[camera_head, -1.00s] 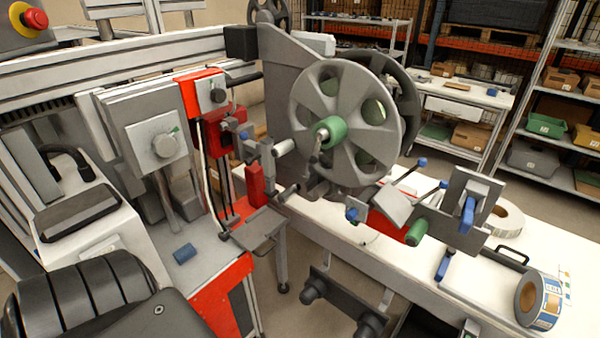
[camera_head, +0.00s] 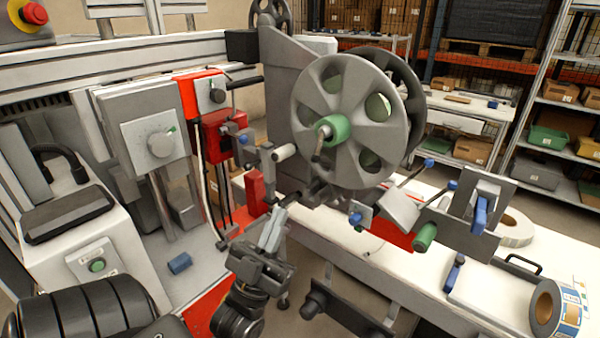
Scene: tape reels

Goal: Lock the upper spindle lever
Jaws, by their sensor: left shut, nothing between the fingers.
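The upper spindle is a green hub (camera_head: 342,126) at the centre of a large grey spoked reel (camera_head: 372,98) in the head view. A small grey lever (camera_head: 318,146) sits on the hub's front and points downward. My left gripper (camera_head: 278,212) is shut and empty, pointing up, below and left of the reel, in front of the machine's lower rollers. It is apart from the lever, and its body hides part of the bench edge behind. My right gripper is not in view.
A red bracket (camera_head: 255,192) and grey rollers stand just left of the reel. A lower green roller (camera_head: 425,237) and blue-knobbed parts are at right. Open space lies in front of the reel.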

